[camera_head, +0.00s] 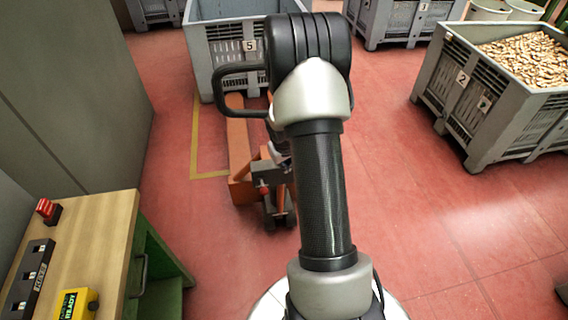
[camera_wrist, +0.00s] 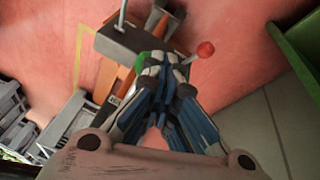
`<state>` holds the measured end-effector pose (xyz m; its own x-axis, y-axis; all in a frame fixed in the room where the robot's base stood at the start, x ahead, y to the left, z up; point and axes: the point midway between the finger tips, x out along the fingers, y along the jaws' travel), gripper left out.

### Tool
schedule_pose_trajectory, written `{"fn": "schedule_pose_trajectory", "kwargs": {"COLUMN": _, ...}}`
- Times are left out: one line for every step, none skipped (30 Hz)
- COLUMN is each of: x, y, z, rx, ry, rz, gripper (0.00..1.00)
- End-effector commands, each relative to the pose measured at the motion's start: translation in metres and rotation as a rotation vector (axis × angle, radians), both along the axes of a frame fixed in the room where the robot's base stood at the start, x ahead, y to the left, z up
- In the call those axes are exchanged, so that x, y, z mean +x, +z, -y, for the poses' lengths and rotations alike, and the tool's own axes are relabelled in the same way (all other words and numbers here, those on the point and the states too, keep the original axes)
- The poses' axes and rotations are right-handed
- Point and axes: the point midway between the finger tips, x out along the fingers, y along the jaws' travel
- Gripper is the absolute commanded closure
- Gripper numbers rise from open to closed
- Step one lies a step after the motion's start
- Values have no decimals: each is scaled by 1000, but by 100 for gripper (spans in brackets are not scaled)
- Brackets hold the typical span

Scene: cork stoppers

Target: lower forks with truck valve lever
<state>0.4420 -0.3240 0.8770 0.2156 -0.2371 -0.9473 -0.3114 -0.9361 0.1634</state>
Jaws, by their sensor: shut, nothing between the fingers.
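The orange pallet truck (camera_head: 240,180) stands on the red floor, partly hidden behind my arm in the head view. In the wrist view its orange and grey body (camera_wrist: 130,46) lies beyond my fingers. A lever with a round red knob (camera_wrist: 205,49) sticks out to the right, close beside my fingertips. My gripper (camera_wrist: 166,72) is shut and empty, its fingertips near the lever's inner end. I cannot tell whether they touch it. In the head view my gripper is mostly hidden by my arm. The forks' far ends are hidden near the crate marked 5.
The grey crate marked 5 (camera_head: 225,58) stands behind the truck. A grey crate marked 2 (camera_head: 480,100), full of corks (camera_head: 535,58), stands at right. A wooden-topped bench (camera_head: 95,235) with a red switch (camera_head: 47,210) is at lower left.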

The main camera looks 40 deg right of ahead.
Motion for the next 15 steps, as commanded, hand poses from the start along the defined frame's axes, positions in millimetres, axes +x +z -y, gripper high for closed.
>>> {"fn": "schedule_pose_trajectory", "kwargs": {"x": 0, "y": 0, "z": 0, "rx": 0, "ry": 0, "rz": 0, "gripper": 100}}
{"fn": "schedule_pose_trajectory", "kwargs": {"x": 0, "y": 0, "z": 0, "rx": 0, "ry": 0, "rz": 0, "gripper": 100}}
{"fn": "schedule_pose_trajectory", "kwargs": {"x": 0, "y": 0, "z": 0, "rx": 0, "ry": 0, "rz": 0, "gripper": 100}}
{"fn": "schedule_pose_trajectory", "kwargs": {"x": 0, "y": 0, "z": 0, "rx": 0, "ry": 0, "rz": 0, "gripper": 100}}
{"fn": "schedule_pose_trajectory", "kwargs": {"x": 0, "y": 0, "z": 0, "rx": 0, "ry": 0, "rz": 0, "gripper": 100}}
{"fn": "schedule_pose_trajectory", "kwargs": {"x": 0, "y": 0, "z": 0, "rx": 0, "ry": 0, "rz": 0, "gripper": 100}}
{"fn": "schedule_pose_trajectory", "kwargs": {"x": 0, "y": 1, "z": 0, "rx": 0, "ry": 0, "rz": 0, "gripper": 100}}
{"fn": "schedule_pose_trajectory", "kwargs": {"x": 1, "y": 2, "z": 0, "rx": 0, "ry": 0, "rz": 0, "gripper": 100}}
{"fn": "schedule_pose_trajectory", "kwargs": {"x": 2, "y": 4, "z": -1, "rx": 0, "ry": 0, "rz": 1, "gripper": 100}}
{"fn": "schedule_pose_trajectory", "kwargs": {"x": 3, "y": 7, "z": -1, "rx": -1, "ry": 1, "rz": 1, "gripper": 100}}
{"fn": "schedule_pose_trajectory", "kwargs": {"x": 4, "y": 11, "z": -2, "rx": -1, "ry": 1, "rz": 2, "gripper": 100}}
{"fn": "schedule_pose_trajectory", "kwargs": {"x": 6, "y": 17, "z": -4, "rx": -1, "ry": 2, "rz": 2, "gripper": 100}}
{"fn": "schedule_pose_trajectory", "kwargs": {"x": 8, "y": 22, "z": -5, "rx": -1, "ry": 2, "rz": 2, "gripper": 100}}
{"fn": "schedule_pose_trajectory", "kwargs": {"x": 11, "y": 28, "z": -6, "rx": -2, "ry": 3, "rz": 3, "gripper": 100}}
{"fn": "schedule_pose_trajectory", "kwargs": {"x": 13, "y": 37, "z": -8, "rx": -1, "ry": 2, "rz": 2, "gripper": 100}}
